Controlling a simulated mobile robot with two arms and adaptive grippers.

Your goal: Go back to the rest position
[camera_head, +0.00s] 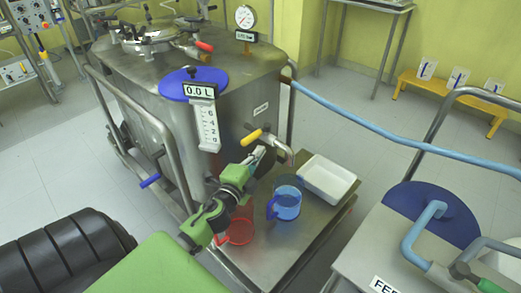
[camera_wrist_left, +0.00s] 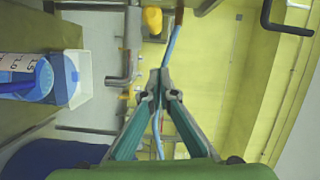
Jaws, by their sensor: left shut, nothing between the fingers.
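My left gripper (camera_head: 262,152) is in front of the steel reactor (camera_head: 250,100), close to the yellow-handled outlet valve (camera_head: 252,137). I cannot tell whether it touches the valve. In the left wrist view its fingers (camera_wrist_left: 161,86) meet at the tips with nothing between them. The arm reaches in from the lower left, over the side shelf. My right gripper is not in view.
The steel shelf (camera_head: 262,240) holds a blue jug (camera_head: 287,203), a red jug (camera_head: 240,232) and a white tray (camera_head: 328,178) near my gripper. A light blue hose (camera_head: 390,132) crosses at right. Metal rails (camera_head: 150,120) flank the reactor.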

